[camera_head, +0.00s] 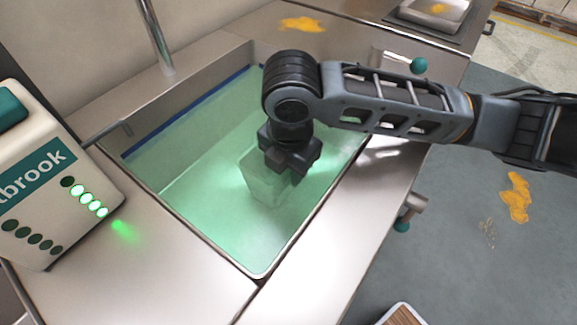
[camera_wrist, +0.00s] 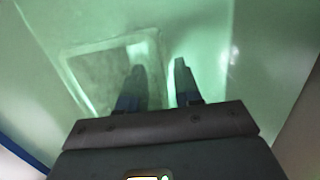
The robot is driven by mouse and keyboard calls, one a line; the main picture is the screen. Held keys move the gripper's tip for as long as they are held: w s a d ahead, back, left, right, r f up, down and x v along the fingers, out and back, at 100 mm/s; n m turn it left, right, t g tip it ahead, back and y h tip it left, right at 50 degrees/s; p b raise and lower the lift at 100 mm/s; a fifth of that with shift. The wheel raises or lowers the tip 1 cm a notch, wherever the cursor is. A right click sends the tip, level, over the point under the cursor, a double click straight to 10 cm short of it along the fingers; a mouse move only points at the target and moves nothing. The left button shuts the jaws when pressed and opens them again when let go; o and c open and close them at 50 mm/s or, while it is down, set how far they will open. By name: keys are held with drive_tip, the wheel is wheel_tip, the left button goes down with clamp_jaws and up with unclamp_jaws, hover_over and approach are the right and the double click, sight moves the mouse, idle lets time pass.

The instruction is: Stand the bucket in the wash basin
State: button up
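The wash basin (camera_head: 185,190) is a steel-rimmed sunken basin with a green-tinted inside and a blue line along its upper walls. The bucket (camera_head: 262,188) is a pale, greenish, see-through square vessel inside the basin, looking upright. My gripper (camera_head: 287,172) points down over it and hides its far side and part of its rim. In the wrist view the bucket's rim (camera_wrist: 72,72) shows at left. My gripper's two fingers (camera_wrist: 160,80) are apart, one over the bucket's inside and one beyond its right wall. I cannot tell whether they touch the wall.
A cream machine (camera_head: 70,180) with green lights stands at the left of the basin. A steel post (camera_head: 157,40) rises behind it. A tray (camera_head: 435,14) sits at the back right. The steel counter in front is bare.

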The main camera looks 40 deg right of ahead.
wheel_tip(320, 180, up, 12)
drive_tip(key=s+p, duration=0.1)
drive_tip(key=shift+s+a, duration=0.2)
drive_tip(key=shift+a, duration=0.2)
idle(0.3)
